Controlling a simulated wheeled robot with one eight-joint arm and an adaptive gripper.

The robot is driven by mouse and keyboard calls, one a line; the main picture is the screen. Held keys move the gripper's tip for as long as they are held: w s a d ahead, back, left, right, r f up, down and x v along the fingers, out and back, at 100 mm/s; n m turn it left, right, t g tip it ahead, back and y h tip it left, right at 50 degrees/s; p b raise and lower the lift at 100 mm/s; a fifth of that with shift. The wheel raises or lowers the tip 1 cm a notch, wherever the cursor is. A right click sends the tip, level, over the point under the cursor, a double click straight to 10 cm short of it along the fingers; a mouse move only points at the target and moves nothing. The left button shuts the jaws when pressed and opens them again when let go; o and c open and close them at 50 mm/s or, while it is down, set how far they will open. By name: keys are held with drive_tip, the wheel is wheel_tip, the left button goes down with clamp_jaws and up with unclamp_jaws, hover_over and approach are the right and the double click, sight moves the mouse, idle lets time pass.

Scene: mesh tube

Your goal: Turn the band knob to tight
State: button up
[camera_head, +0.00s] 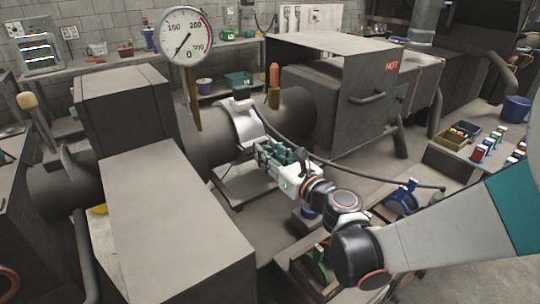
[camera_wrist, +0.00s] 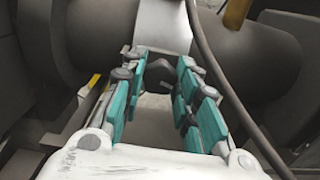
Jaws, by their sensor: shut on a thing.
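A silver band (camera_head: 241,124) wraps around the dark horizontal tube (camera_head: 205,140) in the middle of the head view. It also shows at the top of the wrist view (camera_wrist: 163,25). The dark band knob (camera_wrist: 158,73) sits at the band's front, between my fingers. My gripper (camera_head: 264,150), with teal finger pads, reaches the band from the front right. In the wrist view my gripper (camera_wrist: 163,70) is shut on the knob. The fingers hide the knob in the head view, and its tight or loose marking cannot be read.
A round dial gauge (camera_head: 184,36) stands on a post behind the tube. A dark hose (camera_head: 330,165) runs close past my gripper; it also crosses the right of the wrist view (camera_wrist: 215,75). A box marked HOT (camera_head: 365,80) stands at the right, a grey cabinet (camera_head: 175,215) at the left.

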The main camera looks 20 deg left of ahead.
drive_tip(key=n+b, duration=0.1)
drive_tip(key=n, duration=0.9)
drive_tip(key=n+b, duration=0.1)
drive_tip(key=n, duration=0.9)
drive_tip(key=shift+s+f, duration=0.15)
idle(2.9)
idle(0.4)
